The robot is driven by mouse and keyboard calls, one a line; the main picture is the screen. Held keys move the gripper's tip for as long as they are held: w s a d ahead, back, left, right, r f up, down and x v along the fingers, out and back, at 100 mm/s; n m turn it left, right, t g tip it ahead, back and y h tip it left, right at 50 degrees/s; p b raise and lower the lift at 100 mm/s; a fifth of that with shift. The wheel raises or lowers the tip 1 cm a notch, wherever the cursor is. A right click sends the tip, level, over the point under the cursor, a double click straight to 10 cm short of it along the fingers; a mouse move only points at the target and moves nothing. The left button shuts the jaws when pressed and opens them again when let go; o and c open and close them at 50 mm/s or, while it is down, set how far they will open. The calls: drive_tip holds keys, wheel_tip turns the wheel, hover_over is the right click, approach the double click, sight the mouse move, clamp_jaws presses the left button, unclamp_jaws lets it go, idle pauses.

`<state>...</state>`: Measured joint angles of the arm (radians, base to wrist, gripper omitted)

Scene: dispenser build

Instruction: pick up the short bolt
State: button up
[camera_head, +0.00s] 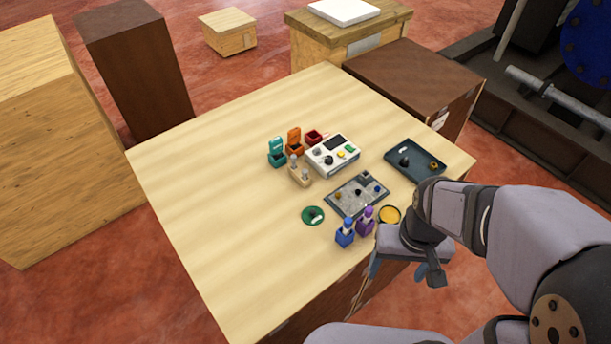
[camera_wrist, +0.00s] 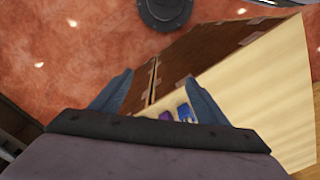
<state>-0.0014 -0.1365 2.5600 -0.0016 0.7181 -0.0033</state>
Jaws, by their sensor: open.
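I cannot tell the short bolt apart at this size. Small dark and brass-coloured pieces lie on a grey patterned board (camera_head: 345,203) and in a dark tray (camera_head: 421,172). A small wooden block (camera_head: 299,181) holds upright grey pieces. My gripper (camera_head: 398,270) is open and empty, off the table's near right edge, below the blue and purple bottles in the picture. In the wrist view its blue fingers (camera_wrist: 157,83) are spread apart, with nothing seen held between them.
A blue bottle (camera_head: 344,236) and a purple bottle (camera_head: 366,222) stand near the table edge, beside a yellow round dish (camera_head: 389,214). A green disc (camera_head: 313,215), a white device (camera_head: 331,155) and small teal, orange and red boxes are farther in. The table's left (camera_head: 210,190) is clear.

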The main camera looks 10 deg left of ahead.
idle(0.3)
drive_tip(key=c, duration=1.1)
